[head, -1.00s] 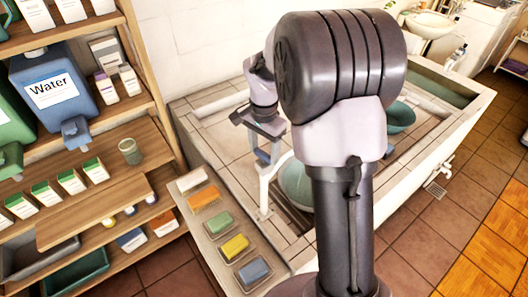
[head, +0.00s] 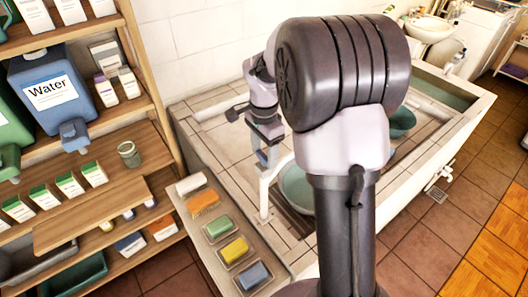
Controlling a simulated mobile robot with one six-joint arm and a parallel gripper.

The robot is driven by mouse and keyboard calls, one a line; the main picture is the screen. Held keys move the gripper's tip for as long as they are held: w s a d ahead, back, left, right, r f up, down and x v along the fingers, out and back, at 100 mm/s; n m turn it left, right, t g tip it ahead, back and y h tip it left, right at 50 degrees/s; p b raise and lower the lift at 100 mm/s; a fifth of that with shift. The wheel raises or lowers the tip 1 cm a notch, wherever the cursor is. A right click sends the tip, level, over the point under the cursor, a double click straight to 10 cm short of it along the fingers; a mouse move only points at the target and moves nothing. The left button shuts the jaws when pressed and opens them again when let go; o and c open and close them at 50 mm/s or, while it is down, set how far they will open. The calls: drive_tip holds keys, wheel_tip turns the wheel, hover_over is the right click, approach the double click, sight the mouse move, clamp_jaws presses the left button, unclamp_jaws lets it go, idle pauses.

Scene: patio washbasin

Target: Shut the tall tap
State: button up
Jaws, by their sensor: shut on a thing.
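The tall tap (head: 264,200) is a white upright pipe at the near left edge of the tiled basin, with a spout bending right. My gripper (head: 264,163) is at the top of the tap, shut on a small bluish part there that I take to be its handle. The jaws hide most of that part, so its angle cannot be told. My own arm hides the middle of the basin and part of the spout.
A green bowl (head: 294,186) sits in the basin beside the tap. A ledge in front holds several soaps and sponges, such as a yellow one (head: 235,249). A wooden shelf with a blue water container (head: 52,92) stands at the left.

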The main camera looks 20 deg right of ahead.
sight(264, 156)
drive_tip(key=o, duration=1.4)
drive_tip(key=shift+c, duration=0.2)
wheel_tip(264, 156, up, 18)
drive_tip(key=p, duration=0.4)
drive_tip(key=shift+f, duration=0.25)
drive_tip(key=s+a+f+n+t+b, duration=0.2)
drive_tip(key=s+a+f+n+b, duration=0.2)
drive_tip(key=s+f+b, duration=0.2)
drive_tip(key=s+a+f+n+t+y+b, duration=0.1)
drive_tip(key=s+a+f+n+t+b, duration=0.1)
drive_tip(key=s+a+f+b, duration=0.3)
drive_tip(key=s+a+f+n+t+y+b, duration=0.1)
drive_tip(key=s+a+f+n+b, duration=0.3)
drive_tip(key=s+f+b, duration=0.4)
drive_tip(key=s+n, duration=0.1)
drive_tip(key=s, duration=0.2)
drive_tip(key=shift+s+a+f+n+t, duration=0.2)
drive_tip(key=shift+s+a+n+t, duration=0.1)
drive_tip(key=shift+s+a+t, duration=0.1)
